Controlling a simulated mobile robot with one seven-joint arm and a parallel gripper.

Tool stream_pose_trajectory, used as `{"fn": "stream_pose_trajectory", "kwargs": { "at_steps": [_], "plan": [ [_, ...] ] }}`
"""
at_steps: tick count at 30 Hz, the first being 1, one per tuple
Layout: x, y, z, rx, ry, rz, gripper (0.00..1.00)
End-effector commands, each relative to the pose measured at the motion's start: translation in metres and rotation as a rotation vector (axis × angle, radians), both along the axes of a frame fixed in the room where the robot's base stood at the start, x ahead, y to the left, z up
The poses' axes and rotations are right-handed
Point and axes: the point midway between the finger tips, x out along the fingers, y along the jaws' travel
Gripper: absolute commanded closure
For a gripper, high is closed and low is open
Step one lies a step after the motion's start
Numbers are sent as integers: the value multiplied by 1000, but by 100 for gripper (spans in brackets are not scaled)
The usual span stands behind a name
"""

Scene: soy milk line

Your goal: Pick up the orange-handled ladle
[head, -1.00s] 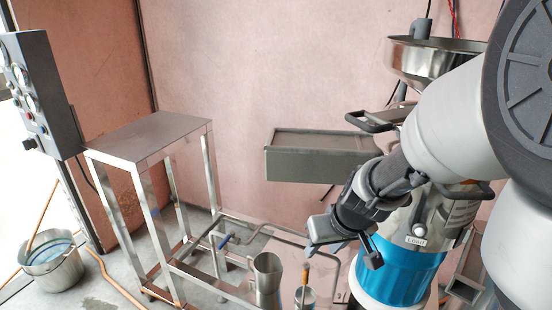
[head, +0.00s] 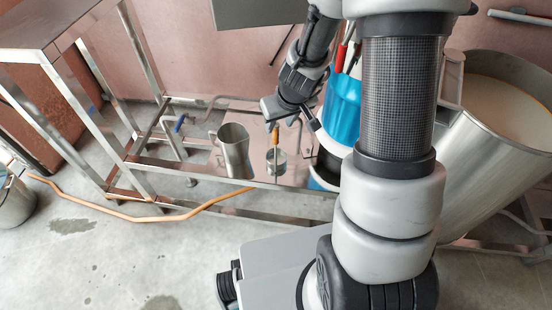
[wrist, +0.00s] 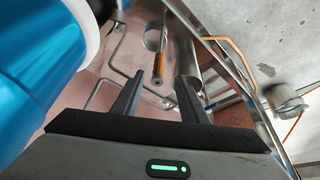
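The orange-handled ladle (head: 276,162) stands with its steel cup down and its orange handle up, beside a steel pitcher (head: 235,153). In the wrist view the ladle's orange handle (wrist: 157,67) points toward me, between the lines of my two fingers but beyond their tips. My gripper (head: 289,122) is just above the ladle in the head view. Its two dark fingers (wrist: 160,80) are spread apart with nothing between them. I cannot tell the exact gap between fingertips and handle.
The pitcher also shows close beside the handle in the wrist view (wrist: 188,60). A blue container (head: 342,100) stands right of my gripper. A metal frame (head: 150,163) surrounds the low shelf. A large steel vat (head: 480,165) is at right. Open floor lies at front left.

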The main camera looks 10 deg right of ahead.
Motion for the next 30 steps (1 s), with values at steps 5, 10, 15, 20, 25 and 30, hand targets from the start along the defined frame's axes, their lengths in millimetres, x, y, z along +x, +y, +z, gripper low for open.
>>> {"fn": "stream_pose_trajectory", "kwargs": {
  "at_steps": [5,10,15,20,25,30],
  "plan": [
    [12,2,-30,1,0,-2,60],
    [16,3,-38,0,0,-1,60],
    [25,2,-59,1,1,-2,60],
    [34,3,-79,1,1,-1,60],
    [37,4,-84,0,-1,-1,60],
    [37,4,-83,0,-1,-1,62]
  ]
}}
